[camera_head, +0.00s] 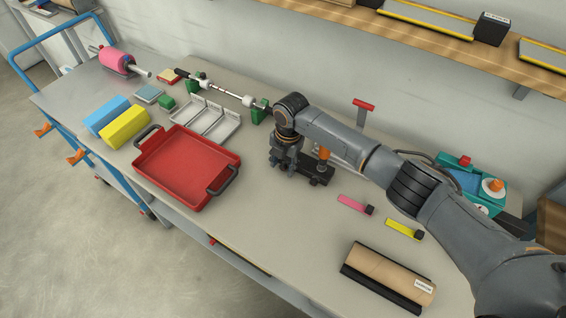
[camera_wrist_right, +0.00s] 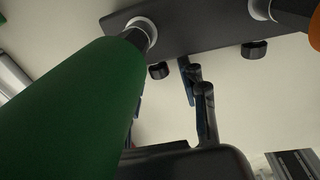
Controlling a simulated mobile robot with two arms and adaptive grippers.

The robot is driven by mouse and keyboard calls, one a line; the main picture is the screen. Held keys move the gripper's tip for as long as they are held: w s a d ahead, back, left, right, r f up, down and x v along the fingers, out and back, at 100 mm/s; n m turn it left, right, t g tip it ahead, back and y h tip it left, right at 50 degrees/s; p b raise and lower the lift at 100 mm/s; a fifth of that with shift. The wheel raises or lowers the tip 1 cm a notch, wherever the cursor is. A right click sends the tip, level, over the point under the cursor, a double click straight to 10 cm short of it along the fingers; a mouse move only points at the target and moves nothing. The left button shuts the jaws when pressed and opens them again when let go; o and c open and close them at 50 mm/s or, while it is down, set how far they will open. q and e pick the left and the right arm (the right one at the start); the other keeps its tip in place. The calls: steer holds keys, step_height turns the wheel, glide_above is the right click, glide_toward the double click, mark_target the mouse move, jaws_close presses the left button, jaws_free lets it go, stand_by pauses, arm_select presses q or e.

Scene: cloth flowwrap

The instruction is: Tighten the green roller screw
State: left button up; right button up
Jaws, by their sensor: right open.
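My right gripper (camera_head: 285,163) is open above a black tool holder (camera_head: 316,178), which also shows in the right wrist view (camera_wrist_right: 190,24). A large green handle (camera_wrist_right: 70,105) fills the left of the wrist view, standing in a metal collar of the holder. In that view my right gripper's fingertips (camera_wrist_right: 200,82) are beside the handle, with nothing seen between them. An orange handle (camera_head: 323,156) stands in the same holder. A roller rod (camera_head: 224,92) rests across green stands (camera_head: 258,115) at the back. Its screw is too small to make out. My left gripper is not in view.
A red tray (camera_head: 187,167) and white bins (camera_head: 208,118) lie left of the gripper. Pink (camera_head: 352,204) and yellow (camera_head: 401,229) strips and a brown roll (camera_head: 392,273) lie in front. My right arm crosses the table's right side. The table's front middle is clear.

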jaws_close()
steer(key=shift+s+d+t+y+p, duration=0.1)
steer(key=shift+d+t+y+p, duration=0.05)
steer(key=shift+t+y+p, duration=0.35)
jaws_free()
steer(key=v, duration=1.2)
